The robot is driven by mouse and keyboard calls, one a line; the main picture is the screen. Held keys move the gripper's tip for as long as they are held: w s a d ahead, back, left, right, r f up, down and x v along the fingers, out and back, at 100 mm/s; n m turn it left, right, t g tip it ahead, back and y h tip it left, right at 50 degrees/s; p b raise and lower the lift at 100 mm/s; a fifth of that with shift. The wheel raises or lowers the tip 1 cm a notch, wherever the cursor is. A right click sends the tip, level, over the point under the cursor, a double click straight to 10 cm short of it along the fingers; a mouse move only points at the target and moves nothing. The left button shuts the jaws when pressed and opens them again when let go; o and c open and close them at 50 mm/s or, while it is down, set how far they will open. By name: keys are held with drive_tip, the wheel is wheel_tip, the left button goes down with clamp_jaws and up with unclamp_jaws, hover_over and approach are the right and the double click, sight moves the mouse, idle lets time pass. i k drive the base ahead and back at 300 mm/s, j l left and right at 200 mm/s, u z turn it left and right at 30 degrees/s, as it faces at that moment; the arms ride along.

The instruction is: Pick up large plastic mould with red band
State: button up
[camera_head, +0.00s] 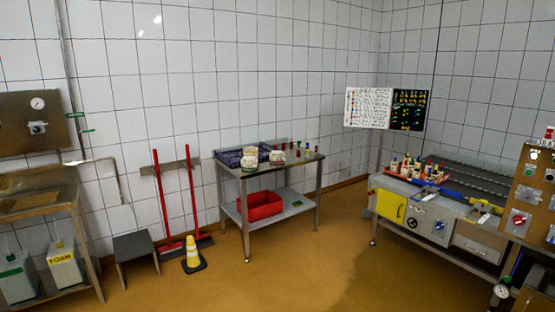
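Several small whitish, mould-like tubs stand on the metal table (300,163) in the middle of the view. One tub (249,161) is at the front left of the group. Another tub (277,157) is to its right, and a third (265,149) is behind them. Dark or reddish bands show on some, but they are too small to tell which has the red band. My gripper is not in view.
A dark blue crate (230,158) and small bottles share the tabletop. A red bin (262,206) is on the lower shelf. A yellow cone (193,252) and red-handled tools stand left. A grey machine (428,222) stands right. The floor in front is clear.

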sight(275, 157)
drive_tip(key=i, duration=1.4)
drive_tip(key=i+j, duration=0.1)
drive_tip(key=i, duration=1.25)
drive_tip(key=i+z, duration=0.1)
drive_tip(key=i, duration=1.3)
drive_tip(key=i+j+z, duration=0.2)
drive_tip(key=i, duration=0.2)
drive_tip(key=i+j+z, duration=0.1)
drive_tip(key=i+z, duration=0.15)
drive_tip(key=i, duration=0.15)
drive_tip(key=i+j+z, duration=0.2)
drive_tip(key=i, duration=0.2)
